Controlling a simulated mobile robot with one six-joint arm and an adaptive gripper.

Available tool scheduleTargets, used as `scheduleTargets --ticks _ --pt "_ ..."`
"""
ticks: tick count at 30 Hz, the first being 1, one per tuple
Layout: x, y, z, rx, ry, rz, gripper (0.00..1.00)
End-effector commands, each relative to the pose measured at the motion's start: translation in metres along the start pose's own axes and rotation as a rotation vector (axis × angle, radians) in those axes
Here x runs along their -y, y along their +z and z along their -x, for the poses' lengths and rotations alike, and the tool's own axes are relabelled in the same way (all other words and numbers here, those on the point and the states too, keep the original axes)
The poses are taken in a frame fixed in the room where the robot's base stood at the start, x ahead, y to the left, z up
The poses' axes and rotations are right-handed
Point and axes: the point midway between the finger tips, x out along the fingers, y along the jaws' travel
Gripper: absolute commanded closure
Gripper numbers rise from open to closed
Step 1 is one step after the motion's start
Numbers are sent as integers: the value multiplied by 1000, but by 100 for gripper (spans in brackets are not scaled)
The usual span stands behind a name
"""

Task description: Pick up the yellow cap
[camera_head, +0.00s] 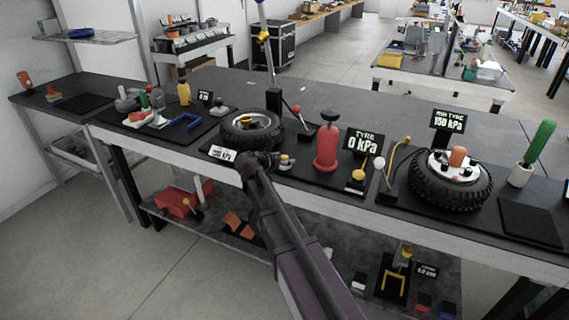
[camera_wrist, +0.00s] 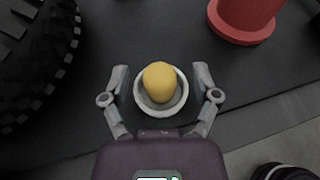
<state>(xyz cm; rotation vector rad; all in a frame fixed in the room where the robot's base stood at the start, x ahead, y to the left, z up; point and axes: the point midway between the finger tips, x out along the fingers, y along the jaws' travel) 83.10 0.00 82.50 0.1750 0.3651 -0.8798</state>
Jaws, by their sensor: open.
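The yellow cap (camera_wrist: 159,80) sits upright in a round white holder (camera_wrist: 142,98) on the dark bench top, in the middle of the wrist view. My gripper (camera_wrist: 160,76) is open, with one finger on each side of the holder and a gap on both sides. Nothing is held. In the head view my gripper (camera_head: 264,158) is at the bench's front edge, just left of the small pale holder (camera_head: 287,162); the cap is too small there to make out clearly.
A red stand (camera_wrist: 240,22) is close on the right, also in the head view (camera_head: 326,150). The bench's front edge lies just below the holder.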

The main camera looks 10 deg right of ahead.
Motion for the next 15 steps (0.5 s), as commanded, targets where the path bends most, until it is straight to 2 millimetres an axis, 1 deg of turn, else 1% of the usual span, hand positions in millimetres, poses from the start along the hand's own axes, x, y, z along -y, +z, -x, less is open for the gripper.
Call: scheduleTargets --ticks 12,13,14,15 --pt "0 0 0 0 0 0 21" --pt "0 0 0 0 0 0 24" --pt "0 0 0 0 0 0 33" --pt "0 0 0 0 0 0 45"
